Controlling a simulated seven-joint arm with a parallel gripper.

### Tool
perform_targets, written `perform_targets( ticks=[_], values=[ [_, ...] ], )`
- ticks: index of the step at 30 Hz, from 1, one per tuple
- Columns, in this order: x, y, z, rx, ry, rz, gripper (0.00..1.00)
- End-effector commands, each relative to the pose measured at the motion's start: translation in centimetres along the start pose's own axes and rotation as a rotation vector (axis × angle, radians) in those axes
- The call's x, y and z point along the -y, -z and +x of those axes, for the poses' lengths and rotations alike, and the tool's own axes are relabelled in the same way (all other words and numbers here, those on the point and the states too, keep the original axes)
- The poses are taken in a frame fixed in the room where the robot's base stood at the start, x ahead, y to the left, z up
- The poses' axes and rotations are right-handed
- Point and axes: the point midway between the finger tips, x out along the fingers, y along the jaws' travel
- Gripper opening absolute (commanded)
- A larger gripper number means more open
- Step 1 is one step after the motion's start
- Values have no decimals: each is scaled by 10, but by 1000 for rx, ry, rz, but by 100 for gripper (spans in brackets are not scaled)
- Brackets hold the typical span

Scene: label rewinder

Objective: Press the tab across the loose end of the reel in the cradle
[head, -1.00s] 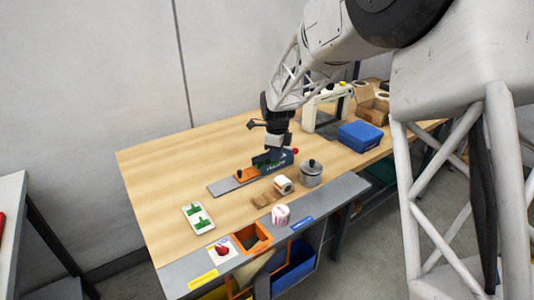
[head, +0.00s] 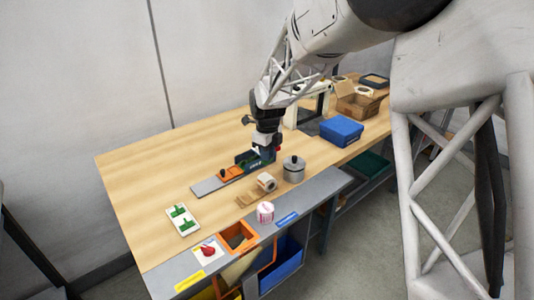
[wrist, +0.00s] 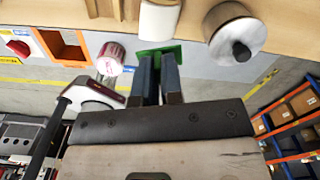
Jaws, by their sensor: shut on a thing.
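My gripper (wrist: 160,58) is shut on a green tab (wrist: 172,48), which sticks out past the fingertips in the wrist view. A white reel (head: 266,182) lies beside the wooden blocks (head: 248,198). In the wrist view the reel (wrist: 159,18) is just beyond the tab, apparently with a gap. Its loose end cannot be made out. A white card (head: 183,221) holds more green tabs.
An orange block (head: 230,173) with a black knob sits on a grey rail. A pink-and-white roll (head: 265,212) and an orange bin (head: 240,237) are along the front edge. A blue box (head: 340,131) is back right. The bench's left side is clear.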

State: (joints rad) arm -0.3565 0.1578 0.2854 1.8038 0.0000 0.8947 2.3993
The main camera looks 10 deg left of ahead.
Motion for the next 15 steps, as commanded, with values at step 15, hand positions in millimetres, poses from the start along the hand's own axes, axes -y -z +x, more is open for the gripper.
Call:
perform_targets(
  ticks=[15],
  values=[
    [0,0,15,0,0,-1,0]
  ],
)
